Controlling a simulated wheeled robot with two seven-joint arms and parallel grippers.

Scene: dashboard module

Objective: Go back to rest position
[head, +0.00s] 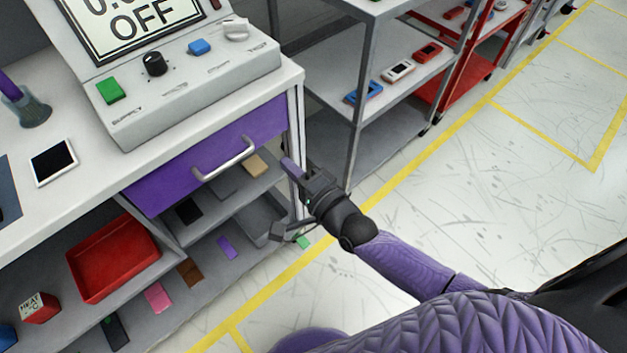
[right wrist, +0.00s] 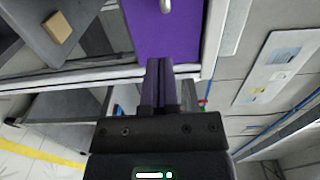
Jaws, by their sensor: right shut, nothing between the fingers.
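My right gripper (head: 291,168) is shut and empty, beside the right front corner of the workbench, just right of the purple drawer (head: 211,152). In the right wrist view its two fingers (right wrist: 161,82) are together with nothing between them, and the purple drawer front (right wrist: 165,40) shows beyond them. The drawer looks closed; its metal handle (head: 224,159) is apart from the fingers. My right arm reaches in from the lower right. My left gripper is not in view.
The dashboard module (head: 180,85) stands on the bench top, its screen reading OFF. Shelves below hold a red tray (head: 112,258) and several small items. A grey shelf rack (head: 410,85) and a red cart (head: 470,75) stand behind. Floor at the right is clear.

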